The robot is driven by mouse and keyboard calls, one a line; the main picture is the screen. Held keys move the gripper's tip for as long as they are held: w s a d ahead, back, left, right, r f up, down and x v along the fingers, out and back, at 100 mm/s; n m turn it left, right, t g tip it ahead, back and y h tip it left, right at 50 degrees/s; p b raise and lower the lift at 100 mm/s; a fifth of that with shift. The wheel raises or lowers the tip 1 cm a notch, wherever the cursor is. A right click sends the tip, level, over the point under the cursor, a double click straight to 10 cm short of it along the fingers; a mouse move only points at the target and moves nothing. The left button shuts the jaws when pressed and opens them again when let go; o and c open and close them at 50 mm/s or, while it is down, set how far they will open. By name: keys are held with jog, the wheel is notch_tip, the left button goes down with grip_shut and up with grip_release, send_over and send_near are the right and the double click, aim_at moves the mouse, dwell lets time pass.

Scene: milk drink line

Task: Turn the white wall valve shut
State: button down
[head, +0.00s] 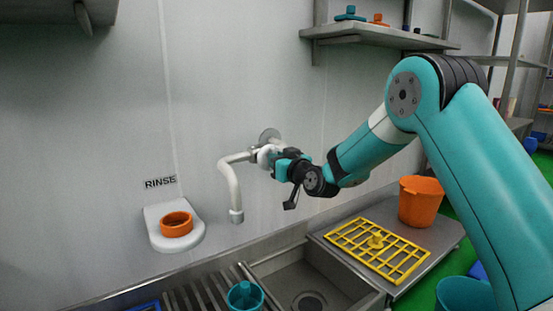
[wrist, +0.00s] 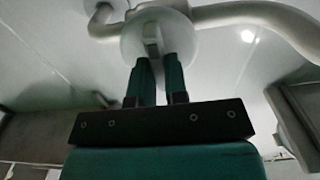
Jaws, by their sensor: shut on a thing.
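The white wall valve (head: 266,155) sits on the wall above the sink, with a curved white spout (head: 231,182) hanging down to its left. In the wrist view the valve (wrist: 140,35) shows as a round white body with a small raised handle on its face. My gripper (head: 277,160) is at the valve's front. In the wrist view my gripper's two teal fingers (wrist: 160,62) are close together and shut on the valve's handle. The fingers hide part of the handle, and I cannot tell its exact angle.
A sink (head: 300,280) lies below the spout. A yellow rack (head: 372,248) and an orange bucket (head: 420,201) stand on the counter to its right. An orange ring (head: 176,224) rests on a white wall holder under the RINSE label. A shelf (head: 370,34) is above my arm.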

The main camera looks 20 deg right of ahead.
jog(key=shift+f, duration=0.1)
dwell(0.3)
jog(key=c, duration=1.1)
grip_release()
jog(key=shift+c, duration=0.2)
jog(key=shift+s, duration=0.1)
jog(key=b+v, duration=0.2)
jog(key=v, duration=1.5)
jog(key=shift+s, duration=0.15)
